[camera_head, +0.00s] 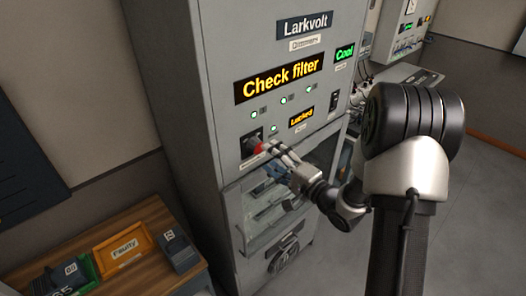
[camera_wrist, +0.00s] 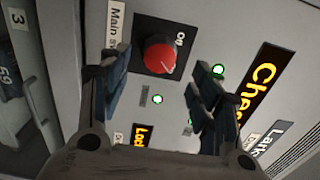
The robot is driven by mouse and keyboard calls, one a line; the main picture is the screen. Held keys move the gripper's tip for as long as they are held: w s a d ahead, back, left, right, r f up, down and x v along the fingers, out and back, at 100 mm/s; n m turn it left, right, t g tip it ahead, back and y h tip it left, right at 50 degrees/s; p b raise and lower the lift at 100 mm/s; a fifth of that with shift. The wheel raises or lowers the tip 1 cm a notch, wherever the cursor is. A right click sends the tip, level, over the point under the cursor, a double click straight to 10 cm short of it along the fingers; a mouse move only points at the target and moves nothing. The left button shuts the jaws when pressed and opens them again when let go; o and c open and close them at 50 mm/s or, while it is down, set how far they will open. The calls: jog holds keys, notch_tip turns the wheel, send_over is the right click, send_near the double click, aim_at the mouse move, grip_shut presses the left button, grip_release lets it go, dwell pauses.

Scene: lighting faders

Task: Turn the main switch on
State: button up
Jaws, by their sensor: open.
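The main switch is a red rotary knob on a black plate on the grey cabinet front; the knob shows in the wrist view (camera_wrist: 160,55) and partly in the head view (camera_head: 259,148). A label starting "Main s" (camera_wrist: 117,22) sits beside the plate, and an "On" mark (camera_wrist: 180,39) is printed by the knob. I cannot tell clearly where the knob points. My gripper (camera_head: 276,160) is open in front of the knob. In the wrist view my gripper (camera_wrist: 163,80) has its fingers spread on either side, with the knob between and beyond them. No contact shows.
The cabinet shows a lit "Check filter" display (camera_head: 279,77), a "Locked" display (camera_head: 301,118), a "Cool" display (camera_head: 344,53) and several green lamps. A black rocker switch (camera_head: 334,101) sits at the right. A wooden table (camera_head: 140,213) with an orange "Faulty" tray (camera_head: 122,250) stands lower left.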

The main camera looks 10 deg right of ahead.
jog(key=v, duration=0.6)
dwell(0.3)
